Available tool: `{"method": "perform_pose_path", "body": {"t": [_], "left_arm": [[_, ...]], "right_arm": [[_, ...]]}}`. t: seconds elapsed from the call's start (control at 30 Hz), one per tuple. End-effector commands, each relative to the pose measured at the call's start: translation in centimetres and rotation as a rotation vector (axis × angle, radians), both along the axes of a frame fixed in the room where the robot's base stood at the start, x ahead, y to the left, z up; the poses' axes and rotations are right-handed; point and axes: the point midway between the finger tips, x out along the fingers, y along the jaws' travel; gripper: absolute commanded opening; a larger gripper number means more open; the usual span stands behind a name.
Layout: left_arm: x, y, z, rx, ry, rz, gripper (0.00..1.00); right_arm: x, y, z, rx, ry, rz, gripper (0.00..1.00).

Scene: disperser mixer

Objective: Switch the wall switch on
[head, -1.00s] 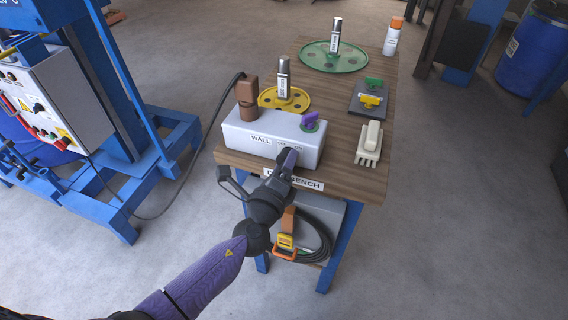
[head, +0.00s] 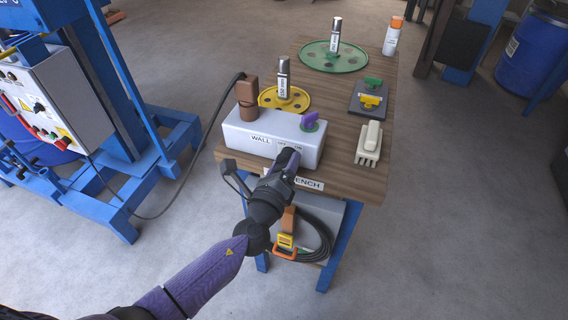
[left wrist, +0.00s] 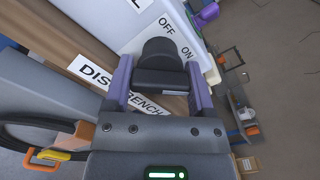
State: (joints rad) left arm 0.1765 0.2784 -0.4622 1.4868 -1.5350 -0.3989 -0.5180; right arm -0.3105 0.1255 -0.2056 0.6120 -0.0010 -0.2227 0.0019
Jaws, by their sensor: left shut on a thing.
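The wall switch is a black knob (left wrist: 160,65) on the front of a light grey box (head: 250,130) marked WALL. OFF and ON labels are printed beside the knob in the left wrist view. My left gripper (left wrist: 160,78) is shut on the knob, with one purple finger on each side of it. In the head view my left gripper (head: 289,162) is at the box's front face, and its fingers partly hide the labels there. I cannot tell which label the knob points to. My right gripper is not in view.
The box stands on a wooden bench (head: 378,185). A brown plug (head: 247,99) and a purple handle (head: 309,120) are on its top. A blue machine frame (head: 110,110) stands at left.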

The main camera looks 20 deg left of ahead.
Motion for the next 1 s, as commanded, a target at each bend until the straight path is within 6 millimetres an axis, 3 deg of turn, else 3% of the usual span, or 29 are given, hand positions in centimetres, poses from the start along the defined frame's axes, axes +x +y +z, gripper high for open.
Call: {"method": "perform_pose_path", "body": {"t": [0.07,0.1,0.23,0.53,0.9,1.0], "left_arm": [[-0.1,0.0,-0.2,0.003,0.005,-0.002,0.12],[-0.1,0.0,-0.2,0.003,0.005,-0.002,0.75],[-0.1,0.0,-0.2,0.002,0.004,-0.001,1.0],[-0.7,0.0,-0.1,0.001,0.002,-0.001,1.0],[-8.5,0.3,-0.2,0.002,0.006,-0.001,1.0],[-9.6,0.3,-0.2,0.001,0.004,-0.001,1.0]], "right_arm": [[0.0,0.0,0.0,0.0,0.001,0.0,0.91],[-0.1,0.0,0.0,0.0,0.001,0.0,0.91],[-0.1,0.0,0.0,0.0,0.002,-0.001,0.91],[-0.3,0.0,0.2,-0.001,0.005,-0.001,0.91],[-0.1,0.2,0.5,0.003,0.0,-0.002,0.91],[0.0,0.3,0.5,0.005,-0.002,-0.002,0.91]]}}
